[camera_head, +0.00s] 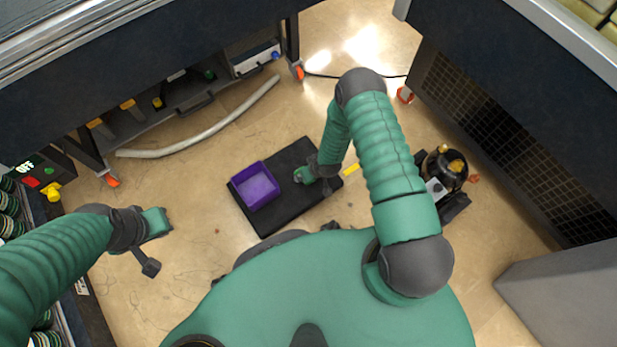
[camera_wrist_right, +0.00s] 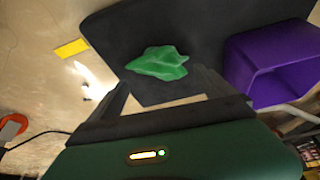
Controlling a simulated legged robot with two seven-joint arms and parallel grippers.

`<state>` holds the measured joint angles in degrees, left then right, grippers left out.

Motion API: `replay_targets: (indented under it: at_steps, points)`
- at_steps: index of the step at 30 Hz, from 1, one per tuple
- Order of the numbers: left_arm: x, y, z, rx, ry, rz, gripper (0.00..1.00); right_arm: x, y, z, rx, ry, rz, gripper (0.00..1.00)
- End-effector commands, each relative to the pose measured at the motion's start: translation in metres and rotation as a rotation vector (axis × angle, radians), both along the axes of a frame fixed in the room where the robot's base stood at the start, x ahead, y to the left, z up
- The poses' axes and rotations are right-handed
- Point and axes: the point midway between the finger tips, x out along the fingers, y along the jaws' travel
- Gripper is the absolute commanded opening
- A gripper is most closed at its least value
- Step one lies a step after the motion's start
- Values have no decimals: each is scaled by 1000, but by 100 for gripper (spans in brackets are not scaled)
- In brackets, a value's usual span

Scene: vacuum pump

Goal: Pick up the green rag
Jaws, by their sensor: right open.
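The green rag (camera_wrist_right: 160,62) lies crumpled on a black mat (camera_wrist_right: 118,38) in the right wrist view. My right gripper (camera_wrist_right: 162,88) is open, with its dark fingers spread to either side just short of the rag and nothing between them. In the head view my right gripper (camera_head: 305,174) is over the mat, right of a purple bin, and I cannot clearly tell the rag from the gripper's green parts there. My left gripper (camera_head: 158,222) is over bare floor at the left, away from the mat; its fingers are not clear.
The purple bin (camera_head: 256,187) stands on the mat's left part. A yellow strip (camera_head: 350,170) lies by the mat. A black round pump-like unit (camera_head: 446,172) stands to the right. A pale hose (camera_head: 200,135) lies near the back bench. Floor left of the mat is clear.

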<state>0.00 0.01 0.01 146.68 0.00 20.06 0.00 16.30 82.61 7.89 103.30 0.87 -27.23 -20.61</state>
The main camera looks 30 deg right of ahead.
Motion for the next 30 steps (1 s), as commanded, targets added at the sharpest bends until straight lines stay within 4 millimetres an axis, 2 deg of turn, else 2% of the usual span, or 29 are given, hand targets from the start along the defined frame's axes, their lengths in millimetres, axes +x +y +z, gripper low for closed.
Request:
replay_targets:
  at_steps: [9,17,30]
  points:
    - [0,0,-48,0,0,0,0,12,1,-49,0,-1,-1,94]
    - [0,0,-47,0,0,0,0,16,1,-50,1,0,0,94]
    - [0,0,-47,0,0,0,0,16,1,-50,1,0,0,37]
